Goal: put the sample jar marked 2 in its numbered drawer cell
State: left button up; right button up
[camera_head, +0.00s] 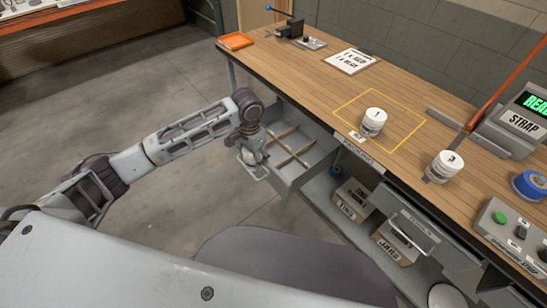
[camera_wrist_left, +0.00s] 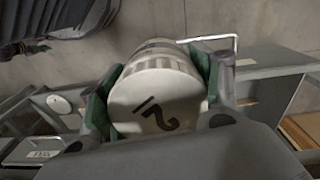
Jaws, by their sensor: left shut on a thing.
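The sample jar marked 2 (camera_wrist_left: 158,103) has a white lid with a black 2 on it. In the left wrist view it sits between the green pads of my left gripper (camera_wrist_left: 158,78), which is shut on it. In the head view my left gripper (camera_head: 252,152) is at the front-left end of the open drawer (camera_head: 292,151), near its handle (camera_head: 255,174). The jar is hard to make out there. The drawer has crossing wooden dividers. The cells that show look empty, and I cannot read their numbers. My right gripper is in neither view.
A jar marked 1 (camera_head: 374,120) stands in the yellow outline on the bench (camera_head: 300,75). Another white-lidded jar (camera_head: 445,165) stands further right. Bins (camera_head: 352,200) sit on the lower shelf. Grey floor (camera_head: 120,110) is clear at left.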

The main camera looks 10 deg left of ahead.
pick_arm(q)
jog(key=m, duration=0.1)
jog(key=d+m, duration=0.1)
jog(key=w+m, duration=0.1)
jog(key=shift+d+r+m, duration=0.25)
jog(key=shift+d+m, duration=0.05)
jog(key=shift+d, duration=0.1)
jog(key=shift+w+d+r+m, duration=0.1)
jog(key=shift+w+d+m, duration=0.15)
jog(key=shift+m, duration=0.4)
jog(key=shift+w+d+r+m, duration=0.1)
jog(key=shift+d+m, duration=0.2)
jog(key=shift+m, duration=0.35)
jog(key=shift+d+m, duration=0.1)
jog(key=shift+m, duration=0.2)
